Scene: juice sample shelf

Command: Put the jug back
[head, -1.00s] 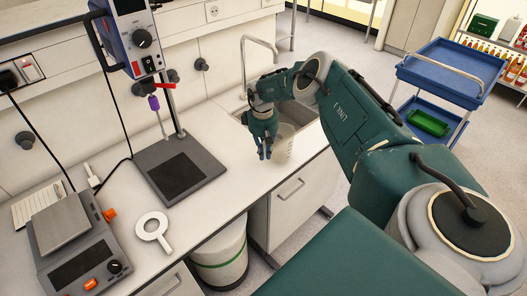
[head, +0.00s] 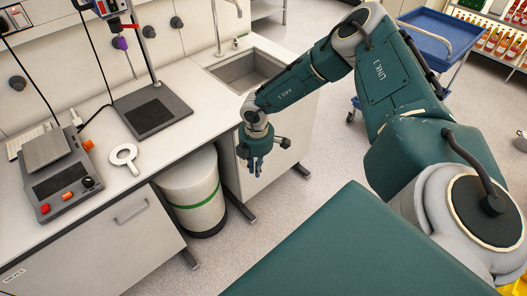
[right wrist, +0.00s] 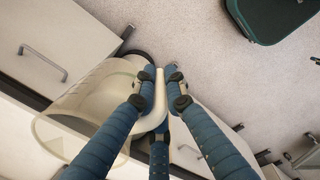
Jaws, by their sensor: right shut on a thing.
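The jug (right wrist: 88,98) is a clear, see-through vessel with a pale handle (right wrist: 157,108) in the right wrist view. My right gripper (right wrist: 161,84) has its blue-padded fingers shut around that handle, and the jug's body extends to the left of them. In the head view my right gripper (head: 256,166) points down in front of the bench's cabinet, off the worktop edge. The jug cannot be made out clearly in the head view. My left gripper is out of view.
A blue trolley (head: 438,38) and bottle shelves (head: 495,40) are at the back right.

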